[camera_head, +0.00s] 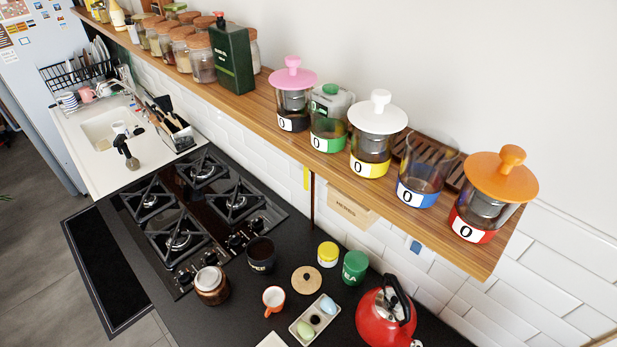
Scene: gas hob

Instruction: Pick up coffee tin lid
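A round wooden lid with a small dark knob (306,280) lies flat on the black counter; I cannot tell for sure that it is the coffee tin lid. A dark tin (260,256) with small pale lettering stands to its left, near the hob; it looks open on top, and I cannot read its lettering. A green tin marked TEA (355,268) and a small yellow-and-white tin (328,254) stand to the right of the lid. Neither of my grippers shows in the head view.
A glass jar (211,286), an orange-red mug (273,300), a pale tray of egg-shaped things (315,321) and a red kettle (385,317) crowd the counter. A gas hob (193,210) lies left. A wooden shelf (340,172) with several canisters overhangs the back.

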